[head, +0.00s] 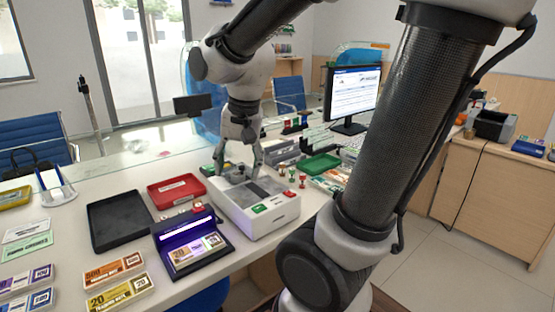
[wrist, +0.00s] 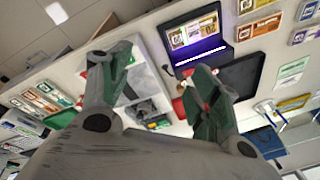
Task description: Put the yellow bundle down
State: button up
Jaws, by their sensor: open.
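A yellow bundle (head: 120,292) marked 20 lies flat on the counter near the front edge in the head view. It also shows at the top edge of the wrist view (wrist: 250,5). A banded bundle (head: 195,250) lies in an open dark case with a purple-lit panel (head: 186,222); it also shows in the wrist view (wrist: 186,35), partly yellowish. My gripper (head: 241,166) is over the white machine (head: 262,222) with a grey recessed top, away from both bundles. In the wrist view my gripper's fingers (wrist: 157,64) are spread with nothing held between them.
An orange bundle (head: 113,267) lies beside the yellow one. A black tray (head: 118,220), a red tray (head: 176,190) and a green tray (head: 318,164) stand around the machine. Stamps (head: 296,178) stand at its right. A monitor (head: 352,92) is behind.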

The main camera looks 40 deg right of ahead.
jog(key=s+d+r+n+t, duration=0.1)
jog(key=s+d+r+n, duration=0.1)
jog(key=s+n, duration=0.2)
jog(key=s+d+r+n, duration=0.2)
jog(key=s+n, duration=0.1)
jog(key=s, duration=0.2)
jog(key=shift+s+d+n+t, duration=0.3)
jog(key=shift+s+n+t, duration=0.1)
